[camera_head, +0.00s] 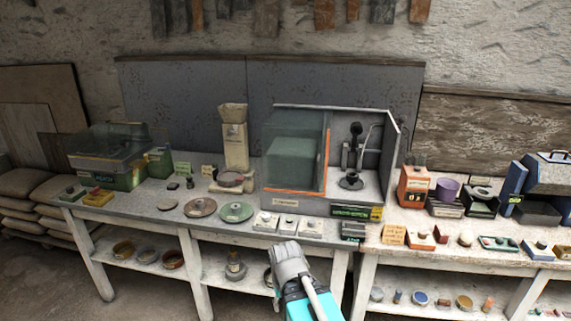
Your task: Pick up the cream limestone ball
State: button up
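A small cream rounded object (465,239) sits near the front edge of the right-hand bench. It may be the cream limestone ball, but it is too small to be sure. My gripper (288,247) is grey, on a teal and dark arm, at the bottom centre. It is in front of the bench edge, to the left of the cream object and apart from it. I see it from behind, so its finger opening is hidden. No held object shows.
White blocks (265,221) line the bench edge behind my gripper. A glass-fronted cabinet (294,150) stands behind them. A green disc (235,212) lies to the left. An orange device (414,187) and a blue machine (552,175) stand right. Lower shelves hold bowls (173,259).

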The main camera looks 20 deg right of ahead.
aim_at(466, 237)
jog(key=z, duration=1.7)
